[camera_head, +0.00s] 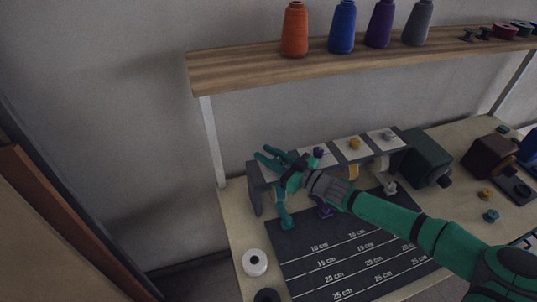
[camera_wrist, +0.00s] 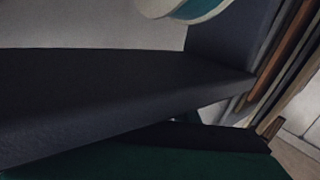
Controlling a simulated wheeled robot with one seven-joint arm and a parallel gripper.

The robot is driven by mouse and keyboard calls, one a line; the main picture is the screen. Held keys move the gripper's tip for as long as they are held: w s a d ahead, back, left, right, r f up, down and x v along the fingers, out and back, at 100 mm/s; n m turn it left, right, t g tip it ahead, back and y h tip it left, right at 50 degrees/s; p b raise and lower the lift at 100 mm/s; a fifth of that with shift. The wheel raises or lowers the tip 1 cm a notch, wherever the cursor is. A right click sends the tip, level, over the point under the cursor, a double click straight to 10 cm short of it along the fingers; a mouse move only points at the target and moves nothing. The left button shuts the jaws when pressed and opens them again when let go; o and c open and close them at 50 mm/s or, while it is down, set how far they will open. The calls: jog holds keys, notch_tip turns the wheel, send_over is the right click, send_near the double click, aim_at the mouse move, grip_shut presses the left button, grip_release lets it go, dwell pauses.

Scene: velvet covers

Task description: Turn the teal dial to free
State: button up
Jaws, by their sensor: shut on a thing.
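My gripper (camera_head: 281,160) reaches from the right over the left end of a row of dial units in the head view. It is shut at the place of the teal dial, which it largely hides, so the dial's setting cannot be read. A teal lever-like part (camera_head: 286,220) hangs below the gripper at the front of the left unit. In the wrist view a pale round part with a teal band (camera_wrist: 195,8) is cut off by the top edge, and a dark grey surface (camera_wrist: 90,95) fills much of the picture.
A purple dial (camera_head: 318,152), a yellow dial (camera_head: 354,143) and a grey dial (camera_head: 386,135) continue the row. A shelf (camera_head: 245,67) with several thread cones runs above. A dark measuring mat (camera_head: 300,243) and a white spool (camera_head: 255,262) lie in front.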

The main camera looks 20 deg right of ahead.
jog(key=shift+r+n+g+y, duration=0.1)
jog(key=shift+n+g+y, duration=0.3)
jog(key=shift+y, duration=0.1)
jog(key=shift+s+a+n+g+y, duration=0.1)
jog(key=shift+a+n+g+y, duration=0.05)
jog(key=shift+n+g+y, duration=0.4)
jog(key=shift+s+a+n+g+y, duration=0.15)
jog(key=shift+n+g+y, duration=0.2)
jog(key=shift+g+y, duration=0.1)
jog(key=o, duration=1.1)
jog(key=shift+c, duration=0.2)
jog(key=v, duration=1)
jog(key=shift+s+d, duration=0.3)
